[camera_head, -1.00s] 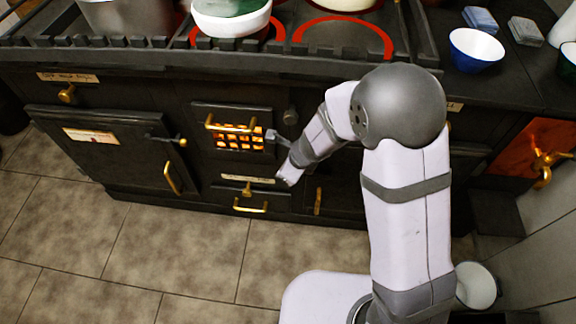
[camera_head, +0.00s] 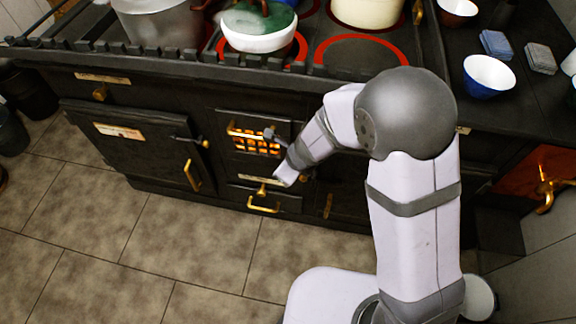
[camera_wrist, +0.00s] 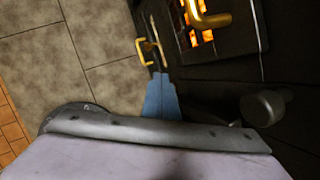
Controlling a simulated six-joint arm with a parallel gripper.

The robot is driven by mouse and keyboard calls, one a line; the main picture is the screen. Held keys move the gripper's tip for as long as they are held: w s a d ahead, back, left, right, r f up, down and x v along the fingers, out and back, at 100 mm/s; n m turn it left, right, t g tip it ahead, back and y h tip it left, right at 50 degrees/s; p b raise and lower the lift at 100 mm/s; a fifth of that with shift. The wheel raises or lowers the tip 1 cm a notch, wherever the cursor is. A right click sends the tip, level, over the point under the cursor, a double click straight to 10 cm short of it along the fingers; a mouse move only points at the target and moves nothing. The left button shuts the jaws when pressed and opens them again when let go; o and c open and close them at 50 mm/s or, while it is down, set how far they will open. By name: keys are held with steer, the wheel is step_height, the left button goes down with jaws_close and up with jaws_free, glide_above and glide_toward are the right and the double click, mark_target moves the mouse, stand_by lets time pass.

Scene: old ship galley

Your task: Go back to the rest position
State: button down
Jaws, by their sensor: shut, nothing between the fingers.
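My gripper (camera_head: 269,132) is in front of the upper right part of the small firebox door (camera_head: 231,121) on the black stove (camera_head: 335,210). Orange glow shows through the door's grate, and a brass bar handle runs across it. In the wrist view the blue-grey fingers (camera_wrist: 159,80) are together, with nothing visible between them. The firebox door's brass handle (camera_wrist: 212,19) is to their upper right there. I cannot tell whether the gripper touches the stove.
A green-and-white bowl (camera_head: 262,42) and a large metal pot (camera_head: 160,25) are on the stove top. A blue-and-white bowl (camera_head: 489,74) is on the right counter. A large oven door (camera_head: 130,150) is left of the firebox. The tiled floor (camera_head: 185,240) in front is clear.

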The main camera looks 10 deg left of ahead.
stand_by(0.3)
steer(key=s+d+f+n+g, duration=0.2)
steer(key=s+n+g, duration=0.4)
steer(key=s+n, duration=1.1)
steer(key=s+d+r+n+g+h, duration=0.1)
steer(key=s+d+r+n+h, duration=0.1)
steer(key=d+n, duration=0.5)
steer(key=w+d+r+m+t+h, duration=0.15)
steer(key=d+r, duration=0.25)
steer(key=d, duration=0.4)
steer(key=w+d+r+t, duration=0.2)
steer(key=d+r, duration=0.3)
steer(key=d, duration=0.3)
step_height(320, 180, up, 18)
steer(key=p, duration=1.9)
steer(key=shift+w+r, duration=0.15)
steer(key=shift+r, duration=0.1)
steer(key=shift+g, duration=0.25)
